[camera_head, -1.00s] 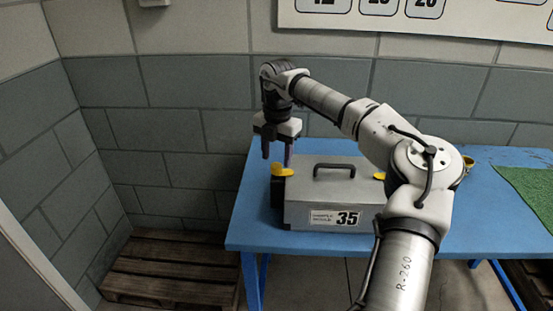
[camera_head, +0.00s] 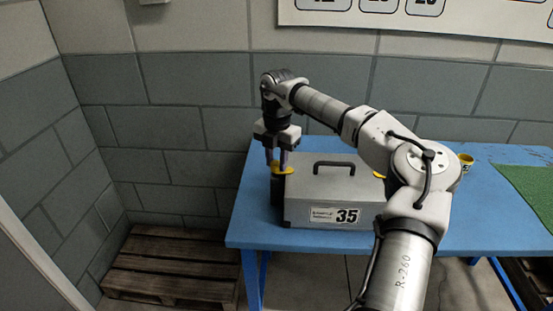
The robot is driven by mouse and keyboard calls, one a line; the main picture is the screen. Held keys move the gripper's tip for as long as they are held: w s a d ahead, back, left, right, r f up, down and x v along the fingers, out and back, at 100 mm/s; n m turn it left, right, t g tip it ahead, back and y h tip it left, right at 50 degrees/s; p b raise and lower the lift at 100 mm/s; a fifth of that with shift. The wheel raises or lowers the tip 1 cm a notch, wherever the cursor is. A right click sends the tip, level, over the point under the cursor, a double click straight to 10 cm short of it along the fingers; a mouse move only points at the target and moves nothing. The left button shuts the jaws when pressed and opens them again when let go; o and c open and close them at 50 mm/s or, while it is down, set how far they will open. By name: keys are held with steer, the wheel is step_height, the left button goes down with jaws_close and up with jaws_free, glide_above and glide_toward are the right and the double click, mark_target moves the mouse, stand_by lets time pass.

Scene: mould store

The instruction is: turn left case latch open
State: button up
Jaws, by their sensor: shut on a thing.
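The grey case (camera_head: 325,190) stands on the blue table, with a dark handle (camera_head: 333,167) on its lid and a label with the number 35 on its front. The left case latch (camera_head: 282,171) is yellow and sits at the case's upper left end. My gripper (camera_head: 277,162) points down over this latch, its two fingers close together and shut on it. The fingers hide part of the latch.
The blue table (camera_head: 470,215) has free room to the right of the case. A yellow cup-like thing (camera_head: 466,160) and a green mat (camera_head: 527,188) lie there. A wooden pallet (camera_head: 172,265) is on the floor at left. A brick wall stands behind.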

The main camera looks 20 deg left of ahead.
steer(key=shift+n, duration=0.4)
steer(key=n+p, duration=0.1)
steer(key=n, duration=0.2)
steer(key=shift+r+n, duration=0.1)
steer(key=shift+n, duration=0.2)
steer(key=n+p, duration=0.1)
steer(key=n, duration=0.3)
steer(key=shift+n, duration=0.3)
steer(key=n+p, duration=0.1)
steer(key=n, duration=0.3)
steer(key=shift+n, duration=0.3)
steer(key=shift+w+n+p, duration=0.1)
steer(key=shift+n+p, duration=0.35)
steer(key=shift+n, duration=1.65)
steer(key=shift+a, duration=0.1)
steer(key=o, duration=1)
steer(key=shift+c, duration=0.2)
